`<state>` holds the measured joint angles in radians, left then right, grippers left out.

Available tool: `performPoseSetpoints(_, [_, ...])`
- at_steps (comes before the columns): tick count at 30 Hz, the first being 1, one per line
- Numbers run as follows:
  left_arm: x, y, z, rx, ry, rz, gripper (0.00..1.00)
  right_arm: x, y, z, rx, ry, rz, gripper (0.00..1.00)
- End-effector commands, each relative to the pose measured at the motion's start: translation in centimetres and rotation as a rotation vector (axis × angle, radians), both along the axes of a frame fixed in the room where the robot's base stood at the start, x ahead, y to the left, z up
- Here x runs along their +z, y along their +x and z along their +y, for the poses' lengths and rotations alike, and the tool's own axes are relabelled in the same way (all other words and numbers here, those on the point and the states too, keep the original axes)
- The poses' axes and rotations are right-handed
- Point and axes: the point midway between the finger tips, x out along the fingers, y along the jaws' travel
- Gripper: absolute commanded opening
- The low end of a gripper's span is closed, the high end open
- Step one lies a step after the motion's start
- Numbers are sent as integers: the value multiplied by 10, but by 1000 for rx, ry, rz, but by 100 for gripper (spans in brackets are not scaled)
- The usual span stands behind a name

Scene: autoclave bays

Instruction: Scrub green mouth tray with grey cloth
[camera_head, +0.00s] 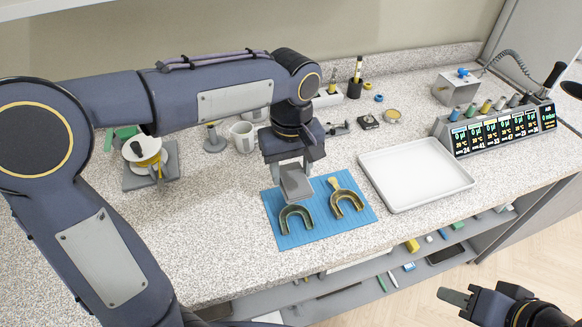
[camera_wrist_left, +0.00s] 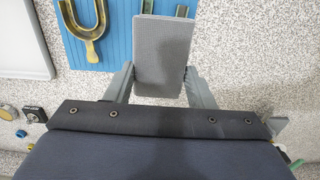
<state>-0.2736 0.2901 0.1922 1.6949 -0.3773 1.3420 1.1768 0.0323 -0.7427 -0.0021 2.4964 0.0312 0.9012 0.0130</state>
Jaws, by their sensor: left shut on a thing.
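My left gripper (camera_head: 291,172) is shut on the grey cloth (camera_head: 296,183), a flat block-like pad. It also shows in the left wrist view between the fingers (camera_wrist_left: 163,55). The green mouth tray (camera_head: 297,218), a dark green U shape, lies on a blue mat (camera_head: 304,239). The cloth is over or just behind its arch and hides the handle end; I cannot tell whether they touch. In the wrist view only the tray's two sides show past the cloth. A yellow mouth tray (camera_head: 346,197) lies to its right. My right gripper (camera_head: 455,297) is low at right, away from the counter; its opening is unclear.
A white tray (camera_head: 414,174) stands right of the mat, with a colour-labelled display unit (camera_head: 500,128) beyond it. A shelf (camera_head: 385,277) with loose items runs below the counter's front edge.

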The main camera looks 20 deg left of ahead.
Motion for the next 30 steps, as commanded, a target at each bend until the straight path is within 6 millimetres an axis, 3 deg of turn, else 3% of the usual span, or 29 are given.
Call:
performPoseSetpoints(12, [1,0,0,-1,0,0,31,4,0,0,0,0,0,36])
performPoseSetpoints(30, [-62,0,0,-1,0,0,31,-42,0,0,0,0,0,36])
